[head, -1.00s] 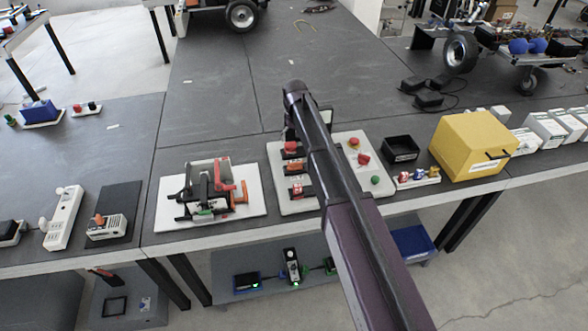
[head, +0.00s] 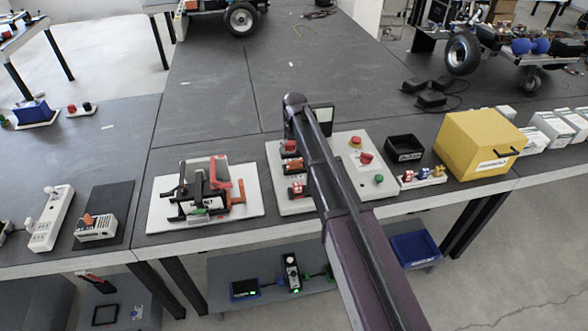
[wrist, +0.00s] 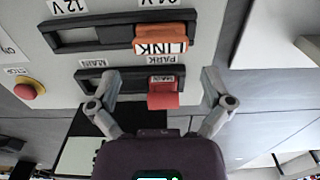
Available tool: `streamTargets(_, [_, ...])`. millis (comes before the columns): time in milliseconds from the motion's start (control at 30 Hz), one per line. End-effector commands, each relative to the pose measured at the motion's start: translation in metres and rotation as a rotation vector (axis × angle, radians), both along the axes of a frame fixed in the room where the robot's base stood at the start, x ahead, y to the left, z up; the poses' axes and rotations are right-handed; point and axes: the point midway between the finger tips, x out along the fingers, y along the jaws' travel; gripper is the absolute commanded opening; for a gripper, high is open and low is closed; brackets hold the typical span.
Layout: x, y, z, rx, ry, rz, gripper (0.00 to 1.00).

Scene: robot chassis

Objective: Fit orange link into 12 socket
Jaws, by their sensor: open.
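In the wrist view, which is upside down, the orange link (wrist: 165,38), lettered LINK, sits at the 24V end of the upper dark slot. The 12 socket (wrist: 75,38) is the bare left part of that slot, below the 12V label. A red link (wrist: 163,92) sits in the lower slot, marked MAIN and PARK. My gripper (wrist: 160,78) is open, its fingers apart on either side of the red link; contact cannot be told. In the head view, the orange link (head: 295,166) shows beside my arm on the white panel (head: 350,185), while my gripper's fingers are hidden.
A red button (wrist: 28,90) stands at the panel's left in the wrist view. In the head view, a black tray (head: 404,148) and yellow box (head: 478,145) stand right of the panel. A board with a clamp-like device (head: 205,188) lies left. The table behind is mostly clear.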

Motion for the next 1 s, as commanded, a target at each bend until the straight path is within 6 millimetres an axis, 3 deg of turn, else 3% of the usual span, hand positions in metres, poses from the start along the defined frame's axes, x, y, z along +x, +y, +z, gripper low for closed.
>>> streamTargets(567, [0.000, 0.000, -0.005, 0.000, 0.000, 0.001, 1.00])
streamTargets(1000, [-0.003, 0.001, -0.036, 0.000, 0.000, 0.001, 1.00])
